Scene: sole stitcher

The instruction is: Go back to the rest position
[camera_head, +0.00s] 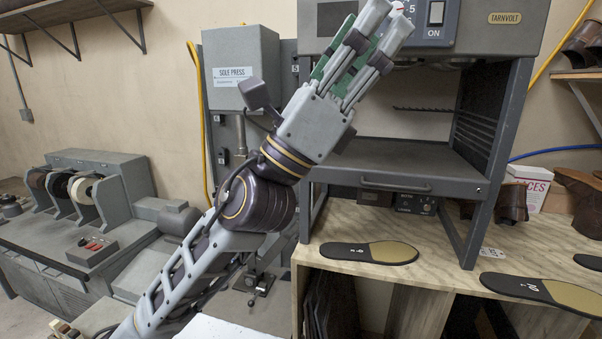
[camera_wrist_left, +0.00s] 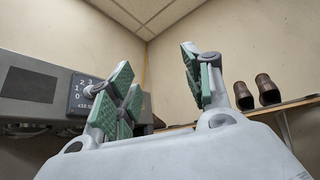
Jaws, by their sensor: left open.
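My left arm comes in from the lower left in the head view and rises in front of the grey machine marked TARNVOLT (camera_head: 575,25). My left gripper (camera_head: 388,18) points up and to the right, in front of the machine's upper housing and beside its control panel. In the left wrist view the left gripper (camera_wrist_left: 158,72) has its green-padded fingers wide apart, with nothing between them. Part of the machine (camera_wrist_left: 30,85) shows at the left there. My right gripper is not in view.
A sole (camera_head: 370,253) lies on the wooden bench (camera_head: 400,275) below the machine, and another sole (camera_head: 540,292) lies further right. The SOLE PRESS (camera_head: 240,90) stands behind my arm. A grey bench machine with rollers (camera_head: 85,190) is at the left. Brown shoes (camera_wrist_left: 265,90) stand on a shelf at the right.

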